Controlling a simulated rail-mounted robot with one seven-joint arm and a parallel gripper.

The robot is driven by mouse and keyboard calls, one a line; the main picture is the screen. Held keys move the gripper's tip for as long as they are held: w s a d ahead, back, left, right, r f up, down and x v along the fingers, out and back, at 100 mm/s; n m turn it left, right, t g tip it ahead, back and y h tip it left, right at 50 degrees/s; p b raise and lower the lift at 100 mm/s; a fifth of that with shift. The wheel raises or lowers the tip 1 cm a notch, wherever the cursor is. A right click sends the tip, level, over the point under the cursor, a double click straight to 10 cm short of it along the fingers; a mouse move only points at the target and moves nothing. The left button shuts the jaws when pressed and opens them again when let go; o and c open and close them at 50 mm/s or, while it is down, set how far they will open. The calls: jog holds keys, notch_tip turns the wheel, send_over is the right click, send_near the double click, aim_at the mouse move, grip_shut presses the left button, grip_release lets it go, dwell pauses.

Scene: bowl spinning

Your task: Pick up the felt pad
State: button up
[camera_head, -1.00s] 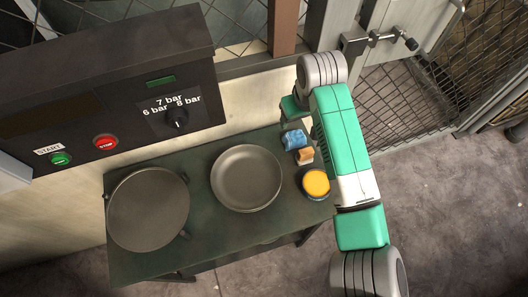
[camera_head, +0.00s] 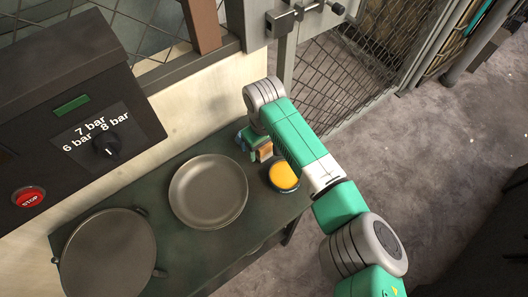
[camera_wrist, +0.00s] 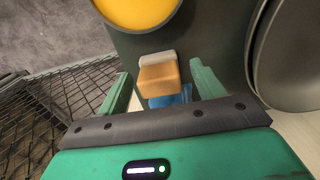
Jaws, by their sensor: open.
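The felt pad appears to be the small block with an orange-brown body and a pale grey layer (camera_wrist: 158,75). In the head view the block (camera_head: 265,151) stands on the dark green table, partly beside my arm's wrist. My gripper (camera_wrist: 163,88) is open, its two green fingers on either side of the block in the wrist view, with nothing clamped. Whether the fingers are at the block's height I cannot tell.
A blue cloth-like thing (camera_wrist: 172,97) lies right beside the block. A yellow-topped round tin (camera_head: 284,177) is close by. A grey metal bowl (camera_head: 208,191) and a large round dark pan (camera_head: 108,254) occupy the table (camera_head: 181,273). A control box (camera_head: 75,110) stands behind.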

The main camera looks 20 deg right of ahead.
jog(key=c, duration=1.1)
jog(key=shift+o, duration=0.2)
notch_tip(320, 180, up, 10)
jog(key=p, duration=0.3)
